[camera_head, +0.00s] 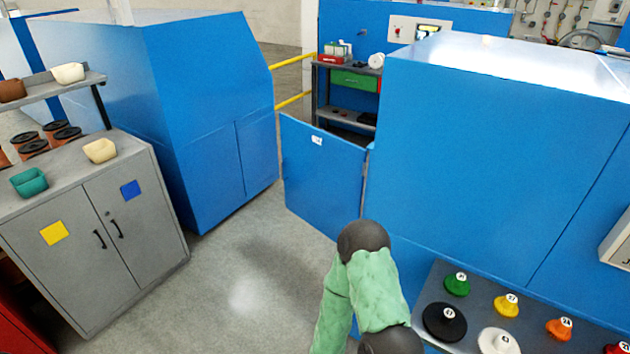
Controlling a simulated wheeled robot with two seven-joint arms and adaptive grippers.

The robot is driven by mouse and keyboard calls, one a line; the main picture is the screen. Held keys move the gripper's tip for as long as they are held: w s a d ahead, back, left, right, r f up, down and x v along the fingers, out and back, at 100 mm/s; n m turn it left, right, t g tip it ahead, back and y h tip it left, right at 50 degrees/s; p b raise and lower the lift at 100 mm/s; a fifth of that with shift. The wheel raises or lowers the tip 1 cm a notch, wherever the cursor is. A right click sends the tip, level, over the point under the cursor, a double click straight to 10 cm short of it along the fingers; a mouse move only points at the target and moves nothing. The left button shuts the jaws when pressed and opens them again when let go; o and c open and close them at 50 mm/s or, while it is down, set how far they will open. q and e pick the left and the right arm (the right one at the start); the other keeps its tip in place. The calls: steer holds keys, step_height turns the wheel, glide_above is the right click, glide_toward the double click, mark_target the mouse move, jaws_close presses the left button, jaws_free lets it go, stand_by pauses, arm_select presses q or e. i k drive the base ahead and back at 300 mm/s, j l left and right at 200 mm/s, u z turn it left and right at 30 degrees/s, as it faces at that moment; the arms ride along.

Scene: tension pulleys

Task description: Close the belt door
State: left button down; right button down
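The belt door is most likely the blue panel (315,185) with a small white label near its top. It stands swung out to the left from the near corner of the big blue machine (480,150), so it looks open. A green-sleeved arm of mine with dark joints rises from the bottom centre, its top joint just below the panel's lower right part. I cannot tell which arm it is. Neither gripper shows in this view.
Another blue machine (165,105) stands at the left, beside a grey cabinet (85,235) with pots and bowls on top. A dark tray (445,275) of coloured numbered pulleys is at the lower right. Grey floor (235,280) is clear between cabinet and door. A shelf (345,100) stands behind the panel.

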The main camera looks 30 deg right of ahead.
mark_target(323, 173)
steer(key=i+z, duration=0.1)
steer(key=z, duration=0.25)
steer(key=i+z, duration=0.1)
steer(key=z, duration=0.25)
steer(key=i+j+z, duration=0.1)
steer(key=z, duration=0.25)
steer(key=i+j+u, duration=0.2)
steer(key=i, duration=0.3)
steer(key=i+j+u, duration=0.25)
steer(key=i, duration=0.3)
steer(key=i+j+u, duration=0.2)
steer(key=i, duration=0.35)
steer(key=l, duration=0.1)
